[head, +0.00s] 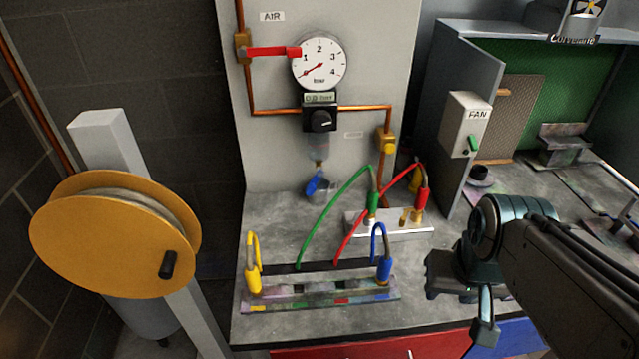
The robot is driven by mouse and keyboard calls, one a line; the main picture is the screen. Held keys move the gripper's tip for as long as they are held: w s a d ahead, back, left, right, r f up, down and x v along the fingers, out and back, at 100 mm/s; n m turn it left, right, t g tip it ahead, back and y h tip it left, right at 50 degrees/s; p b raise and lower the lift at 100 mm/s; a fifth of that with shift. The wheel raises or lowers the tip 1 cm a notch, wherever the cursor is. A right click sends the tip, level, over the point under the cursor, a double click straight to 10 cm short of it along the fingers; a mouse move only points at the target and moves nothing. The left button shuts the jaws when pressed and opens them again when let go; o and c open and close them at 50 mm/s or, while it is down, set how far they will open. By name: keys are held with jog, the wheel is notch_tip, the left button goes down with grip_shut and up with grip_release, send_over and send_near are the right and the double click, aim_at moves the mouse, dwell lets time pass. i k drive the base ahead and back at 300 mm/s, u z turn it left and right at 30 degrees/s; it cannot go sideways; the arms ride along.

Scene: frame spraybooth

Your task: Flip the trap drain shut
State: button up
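The trap is a clear bowl (318,146) under the black regulator knob on the grey panel. Its drain is a small brass fitting below the bowl, with a blue lever (316,185) hanging down and slightly left. The lever's exact angle is hard to read at this size. My gripper (460,312) is at the lower right, over the front edge of the bench, well to the right of the drain and nearer the camera. Its fingers look spread apart, with nothing seen between them. It touches neither the lever nor the bowl.
Green and red hoses (335,215) arch between the metal manifold (408,233) and the front rack (320,294), in front of the drain. A red valve handle (272,51) and gauge (319,62) are above. A yellow reel (100,240) stands left; a FAN box (466,130) stands right.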

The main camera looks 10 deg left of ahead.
aim_at(310, 189)
jog(key=k, duration=0.9)
jog(key=z, duration=1.95)
jog(key=i, duration=1.25)
jog(key=u, duration=2.15)
jog(key=i, duration=0.5)
jog(key=u, duration=0.05)
